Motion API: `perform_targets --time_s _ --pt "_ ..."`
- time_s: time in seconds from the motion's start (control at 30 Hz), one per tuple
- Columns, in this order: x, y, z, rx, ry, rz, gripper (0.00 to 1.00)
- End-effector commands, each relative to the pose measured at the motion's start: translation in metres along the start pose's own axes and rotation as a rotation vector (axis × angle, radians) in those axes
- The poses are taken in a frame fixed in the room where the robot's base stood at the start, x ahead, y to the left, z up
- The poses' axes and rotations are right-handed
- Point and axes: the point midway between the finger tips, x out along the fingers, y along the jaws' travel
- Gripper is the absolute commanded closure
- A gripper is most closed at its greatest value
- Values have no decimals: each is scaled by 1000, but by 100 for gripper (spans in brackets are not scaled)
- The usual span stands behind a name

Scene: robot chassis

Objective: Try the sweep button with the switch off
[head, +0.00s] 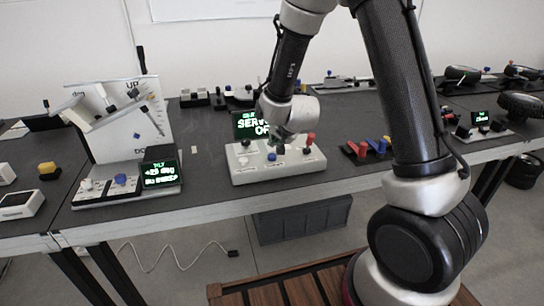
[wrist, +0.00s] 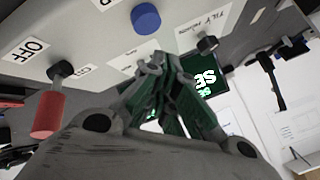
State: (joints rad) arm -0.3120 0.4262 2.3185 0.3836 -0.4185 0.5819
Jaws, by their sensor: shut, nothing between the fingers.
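A white control box (head: 277,175) stands on the dark bench in the middle of the head view. Its screen (head: 244,124) reads "SERVO" with "OF" below, partly covered by my arm. A blue button (head: 271,157) is on its front, and it also shows in the wrist view (wrist: 146,18). A red-handled switch (head: 311,138) is at its right. In the wrist view the switch (wrist: 47,114) stands beside an "OFF" label (wrist: 31,47). My gripper (wrist: 165,62) is shut and empty, above the box, with its tips apart from the blue button and over a partly hidden label.
A black knob (wrist: 208,44) is on the box in the wrist view. Left of the box is a tilting rig (head: 125,120) with its own screen (head: 160,172). To the right are red, orange and blue levers (head: 367,148). Bare bench lies between them.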

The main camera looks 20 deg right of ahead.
Motion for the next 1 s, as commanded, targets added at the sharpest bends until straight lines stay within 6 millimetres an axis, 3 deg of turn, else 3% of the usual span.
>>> perform_targets --time_s 0.3,1.0 --pt "14 10 10 0 0 -1 100" --pt "14 10 10 0 0 -1 100"
